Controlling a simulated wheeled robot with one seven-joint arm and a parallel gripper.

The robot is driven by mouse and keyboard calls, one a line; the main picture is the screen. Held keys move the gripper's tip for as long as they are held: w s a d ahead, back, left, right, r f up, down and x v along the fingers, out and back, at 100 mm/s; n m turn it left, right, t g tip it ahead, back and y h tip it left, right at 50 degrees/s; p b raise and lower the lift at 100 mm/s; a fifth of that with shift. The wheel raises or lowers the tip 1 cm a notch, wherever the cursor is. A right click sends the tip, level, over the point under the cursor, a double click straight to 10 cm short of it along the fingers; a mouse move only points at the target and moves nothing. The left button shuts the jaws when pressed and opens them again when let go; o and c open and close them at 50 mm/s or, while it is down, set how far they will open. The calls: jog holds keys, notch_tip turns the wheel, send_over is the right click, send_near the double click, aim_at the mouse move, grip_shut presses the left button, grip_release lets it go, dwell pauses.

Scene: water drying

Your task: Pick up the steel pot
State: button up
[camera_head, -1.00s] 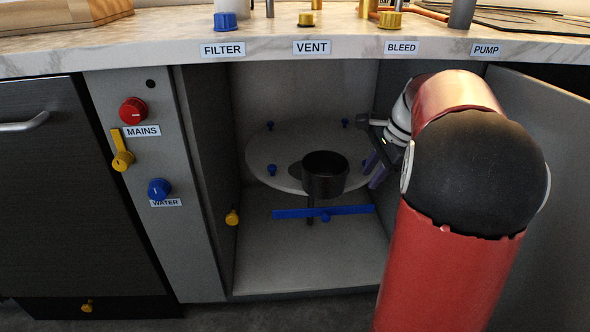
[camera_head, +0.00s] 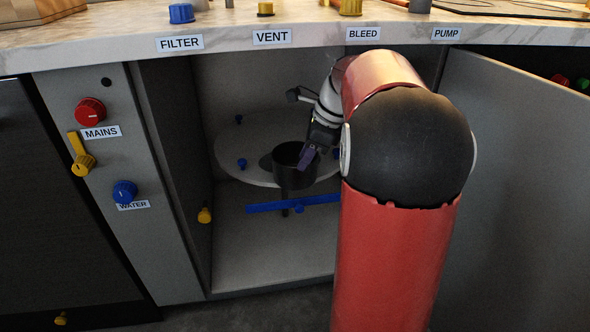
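The steel pot (camera_head: 289,178) is a dark, round, open-topped vessel. It is inside the open cabinet, at the front of a round pale shelf (camera_head: 240,170). My arm hides the right part of the shelf.
A blue bar (camera_head: 262,208) runs below the pot. Blue knobs (camera_head: 242,164) sit around the shelf. The cabinet's left wall (camera_head: 180,150) and the open door (camera_head: 510,200) flank the opening. The countertop (camera_head: 120,45) lies above. The cabinet floor (camera_head: 260,255) looks clear.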

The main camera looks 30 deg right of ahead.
aim_at(293, 169)
jog(key=x, duration=0.1)
jog(key=b+x, duration=0.1)
jog(key=x, duration=0.1)
jog(key=a+x, duration=0.1)
jog(key=x, duration=0.1)
jog(key=shift+w, duration=0.35)
grip_shut()
